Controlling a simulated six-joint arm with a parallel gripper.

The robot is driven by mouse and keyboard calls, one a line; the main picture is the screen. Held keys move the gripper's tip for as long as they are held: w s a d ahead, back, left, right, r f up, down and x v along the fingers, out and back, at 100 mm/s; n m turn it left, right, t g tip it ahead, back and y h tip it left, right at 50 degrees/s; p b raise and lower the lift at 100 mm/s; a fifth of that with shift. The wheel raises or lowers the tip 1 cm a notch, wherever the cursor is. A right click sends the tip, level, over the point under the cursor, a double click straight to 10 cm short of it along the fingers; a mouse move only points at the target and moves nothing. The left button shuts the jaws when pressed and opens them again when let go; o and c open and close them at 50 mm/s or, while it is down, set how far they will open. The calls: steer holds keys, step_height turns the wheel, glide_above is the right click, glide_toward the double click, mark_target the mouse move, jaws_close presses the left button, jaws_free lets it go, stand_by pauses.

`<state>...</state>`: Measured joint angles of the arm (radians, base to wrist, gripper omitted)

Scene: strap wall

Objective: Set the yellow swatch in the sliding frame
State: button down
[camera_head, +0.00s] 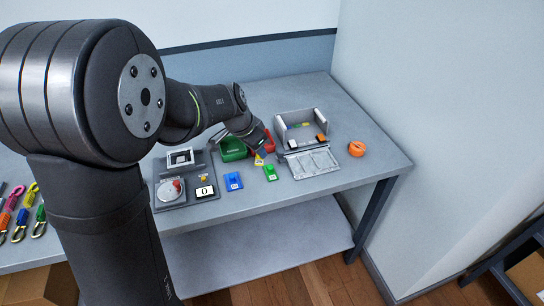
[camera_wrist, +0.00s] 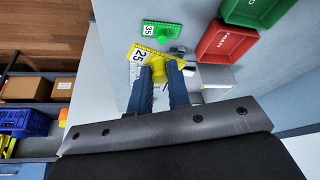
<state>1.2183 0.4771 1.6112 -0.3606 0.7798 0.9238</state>
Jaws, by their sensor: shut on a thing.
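My gripper (camera_wrist: 168,80) is shut on the yellow knob of the yellow swatch (camera_wrist: 144,52), which bears the number 25. In the head view the yellow swatch (camera_head: 258,160) shows at the fingertips of my gripper (camera_head: 261,153), in front of the red tray. I cannot tell whether the swatch touches the table.
A blue swatch (camera_head: 233,181) and a green swatch (camera_head: 270,173) lie in front. A green tray (camera_head: 232,149) and red tray (camera_wrist: 226,42) stand behind. The panel's dial (camera_head: 171,189) and display (camera_head: 204,191) sit left. A grey box (camera_head: 300,128) and orange object (camera_head: 356,149) are right.

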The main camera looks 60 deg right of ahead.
steer(key=w+a+f+m+g+y, duration=0.1)
steer(key=w+a+m+g+y, duration=0.15)
steer(key=w+m, duration=0.8)
steer(key=w+a+m+g+y, duration=0.1)
steer(key=w+a+m+y, duration=0.15)
steer(key=w, duration=1.45)
steer(key=shift+m+t+h, duration=0.25)
steer(key=shift+m+h, duration=0.05)
steer(key=shift+m, duration=0.2)
steer(key=shift+a+f, duration=0.15)
steer(key=shift+f, duration=1.4)
steer(key=shift+a+f, duration=0.15)
steer(key=shift+f, duration=1.4)
steer(key=shift+f, duration=0.15)
steer(key=c, duration=0.9)
jaws_free()
